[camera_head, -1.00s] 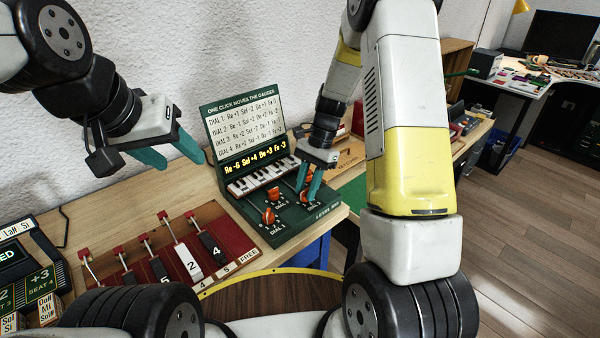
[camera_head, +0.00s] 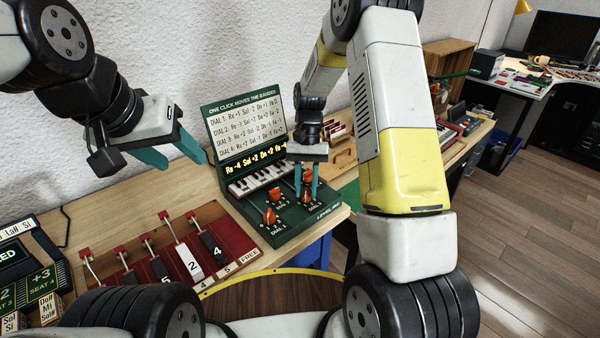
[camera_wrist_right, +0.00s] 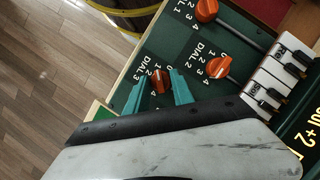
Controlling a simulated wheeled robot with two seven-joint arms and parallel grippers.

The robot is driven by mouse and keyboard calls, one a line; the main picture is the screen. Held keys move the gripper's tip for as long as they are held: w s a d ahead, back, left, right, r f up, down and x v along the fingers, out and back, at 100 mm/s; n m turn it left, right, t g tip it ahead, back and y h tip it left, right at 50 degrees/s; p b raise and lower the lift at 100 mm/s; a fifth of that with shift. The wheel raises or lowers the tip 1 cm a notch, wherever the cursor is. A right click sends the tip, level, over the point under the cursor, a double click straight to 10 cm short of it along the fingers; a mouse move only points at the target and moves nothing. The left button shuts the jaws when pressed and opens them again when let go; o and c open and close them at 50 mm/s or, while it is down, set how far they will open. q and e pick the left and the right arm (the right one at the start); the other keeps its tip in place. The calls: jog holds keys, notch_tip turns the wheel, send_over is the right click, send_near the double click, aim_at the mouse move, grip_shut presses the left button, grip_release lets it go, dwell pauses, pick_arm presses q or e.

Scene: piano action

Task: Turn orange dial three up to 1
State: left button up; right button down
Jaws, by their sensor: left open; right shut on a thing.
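Orange dial three (camera_wrist_right: 160,82) sits on the green dial panel; its label "DIAL 3" shows beside it in the right wrist view. It also shows in the head view (camera_head: 307,197). My right gripper (camera_wrist_right: 158,75) points down at the panel, its teal fingers shut on dial three, one on each side. I cannot tell which number the dial points to. The green console (camera_head: 290,225) has a raised chart and a lit yellow readout (camera_head: 256,160) that seems to show Re -4, Sol +2. My left gripper (camera_head: 180,158) is open and empty, high at the left.
Dial one (camera_wrist_right: 206,10) and dial two (camera_wrist_right: 217,67) stand close by. Another orange dial (camera_head: 307,176) is behind the right fingers. A small keyboard (camera_head: 262,178) lies below the readout. A red lever box (camera_head: 200,245) stands left of the console.

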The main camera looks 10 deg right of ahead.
dwell(0.5)
jog(key=c, duration=1.1)
grip_release()
jog(key=shift+v, duration=3.9)
jog(key=shift+a+r, duration=0.1)
jog(key=s+d+r+n+t+y, duration=0.1)
jog(key=s+d+r+n+t, duration=0.15)
jog(key=s+r+t, duration=0.9)
jog(key=shift+n+g, duration=0.25)
jog(key=shift+g, duration=0.2)
jog(key=s+r, duration=0.2)
jog(key=s, duration=0.1)
jog(key=s+r, duration=0.2)
jog(key=s, duration=0.2)
jog(key=s+d+r, duration=0.1)
jog(key=s+r, duration=0.1)
jog(key=s, duration=0.1)
jog(key=shift+s+r, duration=0.15)
jog(key=shift+r, duration=0.1)
